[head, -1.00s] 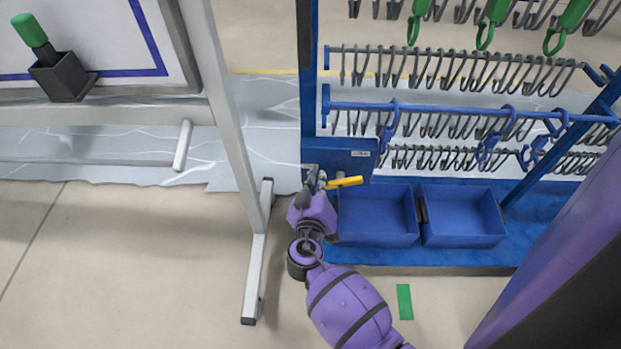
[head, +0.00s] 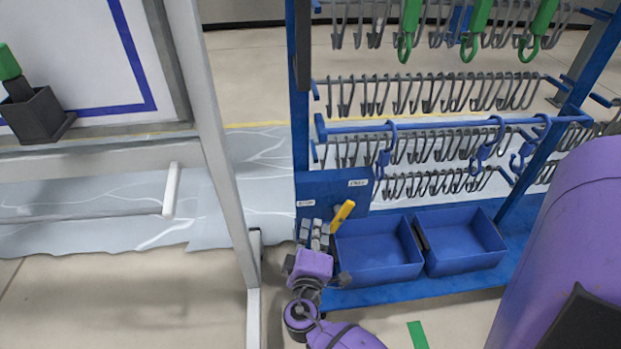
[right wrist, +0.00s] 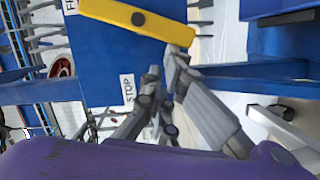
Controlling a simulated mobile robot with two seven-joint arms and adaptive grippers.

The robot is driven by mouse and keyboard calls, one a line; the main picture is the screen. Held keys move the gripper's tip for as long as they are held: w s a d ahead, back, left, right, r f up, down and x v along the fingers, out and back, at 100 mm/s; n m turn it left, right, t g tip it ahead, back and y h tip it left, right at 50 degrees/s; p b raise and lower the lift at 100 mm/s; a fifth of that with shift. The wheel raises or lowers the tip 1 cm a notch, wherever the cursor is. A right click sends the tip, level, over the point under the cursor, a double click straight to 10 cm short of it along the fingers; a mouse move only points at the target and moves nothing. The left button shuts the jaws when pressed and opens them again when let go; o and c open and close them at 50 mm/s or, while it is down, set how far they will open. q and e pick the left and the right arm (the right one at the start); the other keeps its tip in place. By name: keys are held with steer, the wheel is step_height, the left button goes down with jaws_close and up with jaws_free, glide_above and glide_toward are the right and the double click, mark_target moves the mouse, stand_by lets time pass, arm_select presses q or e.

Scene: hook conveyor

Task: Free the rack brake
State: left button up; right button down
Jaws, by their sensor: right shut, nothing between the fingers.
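The rack brake's yellow lever (head: 342,212) sits in front of the blue panel (head: 330,187) at the rack's lower left. In the head view it slants up to the right. One white label (head: 358,183) is at the panel's upper right, and another (head: 306,203) is at its left. In the right wrist view the lever (right wrist: 140,18) crosses the top; one label (right wrist: 128,88) reads STOP, and the other (right wrist: 70,6) is cut off after F. My right gripper (head: 315,234) is shut and empty, just left of and below the lever. Contact with the lever is unclear. My left gripper is out of view.
Two blue bins (head: 378,250) (head: 463,241) stand on the rack base right of my gripper. Rows of hooks (head: 425,92) hang above. A grey stand leg (head: 222,150) rises close on the left. A green floor strip (head: 417,335) lies in front.

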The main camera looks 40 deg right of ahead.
steer(key=shift+d+f+n+b, duration=0.15)
steer(key=shift+f+n+b, duration=0.25)
steer(key=shift+f+n, duration=0.25)
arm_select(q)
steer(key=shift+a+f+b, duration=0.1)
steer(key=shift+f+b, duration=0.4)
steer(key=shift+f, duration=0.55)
arm_select(e)
steer(key=shift+s+d+f+n+h, duration=0.2)
steer(key=shift+f+n+h, duration=0.2)
steer(key=shift+n, duration=0.65)
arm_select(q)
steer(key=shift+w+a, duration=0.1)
